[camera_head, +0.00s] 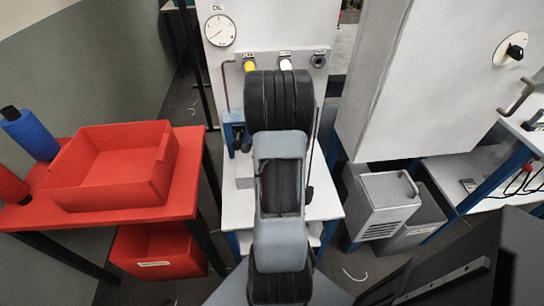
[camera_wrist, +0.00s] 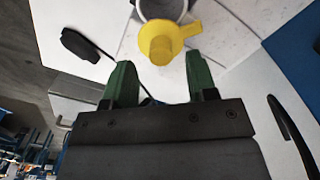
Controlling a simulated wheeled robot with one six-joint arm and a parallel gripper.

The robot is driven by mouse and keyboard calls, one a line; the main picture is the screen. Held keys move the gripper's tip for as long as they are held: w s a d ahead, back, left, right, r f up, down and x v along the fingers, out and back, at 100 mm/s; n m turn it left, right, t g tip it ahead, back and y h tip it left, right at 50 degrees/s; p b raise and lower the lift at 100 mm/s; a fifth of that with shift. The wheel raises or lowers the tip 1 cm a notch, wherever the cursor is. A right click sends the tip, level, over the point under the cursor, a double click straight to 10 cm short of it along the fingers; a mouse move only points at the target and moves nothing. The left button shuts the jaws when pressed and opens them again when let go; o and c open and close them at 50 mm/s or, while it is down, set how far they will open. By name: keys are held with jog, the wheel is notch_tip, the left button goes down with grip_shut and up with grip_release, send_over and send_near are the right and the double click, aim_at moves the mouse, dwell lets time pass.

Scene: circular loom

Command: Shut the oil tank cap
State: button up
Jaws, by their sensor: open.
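In the wrist view a yellow cap-like part (camera_wrist: 162,42) with a side tab sits at a grey round collar (camera_wrist: 162,8) cut off by the top edge. I cannot tell whether it is seated or ajar. My gripper (camera_wrist: 158,85) is open, its two green fingers apart and nothing between them. In the head view my own arm hides the gripper and the work spot, in front of the white machine panel (camera_head: 212,72).
A red table (camera_head: 190,190) with a red bin (camera_head: 112,195) stands left. A white cabinet (camera_head: 400,90) stands right.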

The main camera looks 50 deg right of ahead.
notch_tip(320, 180, up, 12)
jog(key=p, duration=0.1)
jog(key=shift+f, duration=0.25)
jog(key=shift+c, duration=0.2)
